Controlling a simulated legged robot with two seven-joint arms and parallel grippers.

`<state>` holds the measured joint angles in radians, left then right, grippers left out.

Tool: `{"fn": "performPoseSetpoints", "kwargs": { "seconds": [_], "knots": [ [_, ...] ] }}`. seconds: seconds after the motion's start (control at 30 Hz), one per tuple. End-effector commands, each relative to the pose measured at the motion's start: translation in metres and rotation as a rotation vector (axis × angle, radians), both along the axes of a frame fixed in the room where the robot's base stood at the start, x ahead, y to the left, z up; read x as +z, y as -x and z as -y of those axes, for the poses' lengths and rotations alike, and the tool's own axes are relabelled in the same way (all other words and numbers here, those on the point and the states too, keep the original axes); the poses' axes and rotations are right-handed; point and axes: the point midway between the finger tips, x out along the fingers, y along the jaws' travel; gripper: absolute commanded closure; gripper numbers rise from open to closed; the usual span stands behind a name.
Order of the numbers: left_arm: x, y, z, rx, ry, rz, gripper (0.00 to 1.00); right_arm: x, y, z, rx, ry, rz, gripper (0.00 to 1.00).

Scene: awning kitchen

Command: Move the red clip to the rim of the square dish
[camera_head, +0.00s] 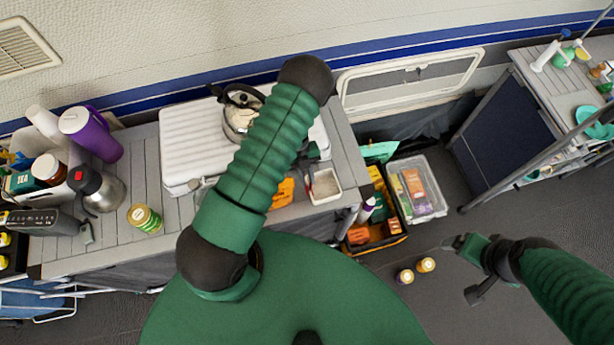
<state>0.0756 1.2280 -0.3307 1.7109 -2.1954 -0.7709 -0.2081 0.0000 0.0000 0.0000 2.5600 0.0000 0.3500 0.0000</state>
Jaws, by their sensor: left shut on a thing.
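The square dish (333,196) is small and white-rimmed with a brownish inside. It sits on the right part of the grey slatted counter. My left gripper (309,174) shows only in part beside my green arm, at the dish's left edge. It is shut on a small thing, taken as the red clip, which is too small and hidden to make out. I cannot tell whether it touches the rim. My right gripper (463,268) is open and empty above the dark floor at the right.
A white case (185,135) with a kettle (239,115) stands behind my arm. An orange item (283,193) lies left of the dish. A purple pitcher (92,135), a can (145,218) and a metal pot (98,190) stand at left. Bins (425,205) and two jars (426,265) are on the floor.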

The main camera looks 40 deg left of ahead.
Motion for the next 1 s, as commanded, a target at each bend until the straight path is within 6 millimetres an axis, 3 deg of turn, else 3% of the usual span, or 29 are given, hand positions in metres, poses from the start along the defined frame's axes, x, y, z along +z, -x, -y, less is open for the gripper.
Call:
{"fn": "performPoseSetpoints", "kwargs": {
  "seconds": [0.13, 0.17, 0.37, 0.83, 1.0],
  "knots": [
    [0.0, 0.0, 0.0, 0.0, 0.0, 0.0, 1.0, 0.0, 0.0, 0.0, 0.0, 0.0, 0.0, 0.13],
    [0.0, 0.0, 0.0, 0.0, 0.001, 0.001, 0.82, 0.0, 0.0, 0.0, 0.0, 0.0, 0.0, 0.13],
    [0.0, 0.0, 0.0, -0.001, 0.001, 0.001, 0.58, 0.0, 0.0, 0.0, 0.0, 0.0, 0.0, 0.13],
    [0.001, 0.0, 0.0, -0.001, 0.001, 0.001, 0.58, 0.001, 0.0, 0.0, 0.0, 0.0, 0.0, 0.13],
    [0.01, 0.0, 0.0, -0.001, 0.001, 0.001, 0.58, 0.009, 0.0, 0.0, 0.0, 0.0, 0.0, 0.13]
  ]
}}
